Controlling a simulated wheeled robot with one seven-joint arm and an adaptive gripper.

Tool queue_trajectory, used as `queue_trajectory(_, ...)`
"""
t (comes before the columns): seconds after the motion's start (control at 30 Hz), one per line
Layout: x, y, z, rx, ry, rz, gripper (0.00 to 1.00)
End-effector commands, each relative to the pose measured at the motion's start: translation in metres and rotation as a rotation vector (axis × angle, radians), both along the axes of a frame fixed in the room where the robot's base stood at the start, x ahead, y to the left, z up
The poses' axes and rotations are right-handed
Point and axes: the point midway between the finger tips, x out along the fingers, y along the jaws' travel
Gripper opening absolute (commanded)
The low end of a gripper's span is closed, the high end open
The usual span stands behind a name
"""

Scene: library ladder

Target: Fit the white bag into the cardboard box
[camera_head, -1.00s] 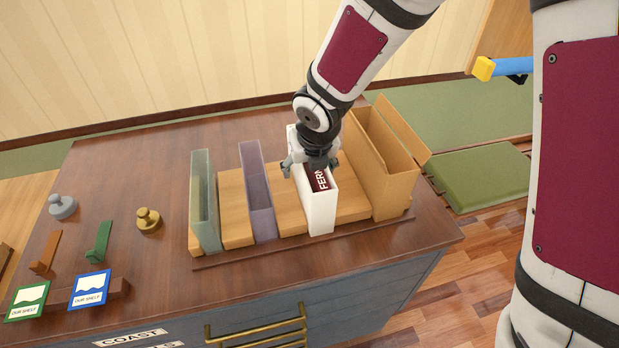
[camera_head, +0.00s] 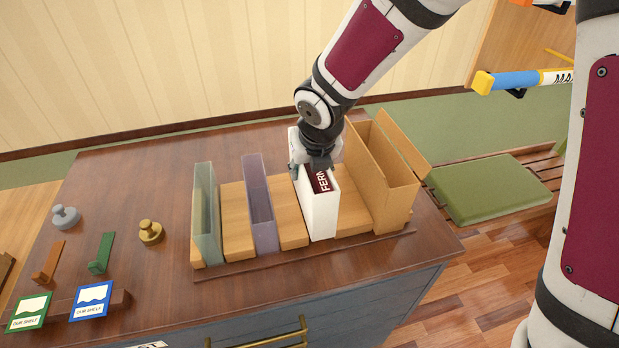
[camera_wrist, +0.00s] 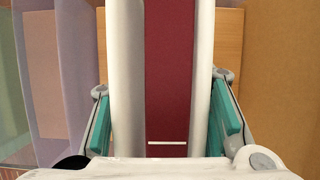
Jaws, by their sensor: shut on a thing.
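The white thing (camera_head: 322,217) is a tall, narrow, open-topped sleeve with a maroon insert (camera_head: 320,180) lettered "FERN" inside. It stands upright on the wooden rack, left of the cardboard box. My gripper (camera_head: 313,168) is at its top, with teal pads on both outer sides, shut on it. The wrist view shows white walls (camera_wrist: 201,80) on both sides of the maroon insert, between the pads. The cardboard box (camera_head: 396,205) is tall, tan and open-topped, with a raised flap. A bare wooden space separates it from the white sleeve. Its inside bottom is hidden.
A purple sleeve (camera_head: 262,215) and a grey-green sleeve (camera_head: 207,215) stand left on the rack. A brass knob (camera_head: 151,232), a grey knob (camera_head: 65,216) and cards lie farther left. A green cushion (camera_head: 490,188) is beyond the table's right edge.

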Motion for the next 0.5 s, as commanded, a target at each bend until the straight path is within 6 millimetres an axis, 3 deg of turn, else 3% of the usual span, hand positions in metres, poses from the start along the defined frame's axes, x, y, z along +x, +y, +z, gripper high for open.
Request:
queue_trajectory(0.23, 0.000, -0.001, 0.048, 0.002, -0.005, -0.003, 0.15)
queue_trajectory(0.5, 0.000, 0.000, 0.069, -0.001, -0.002, 0.001, 0.15)
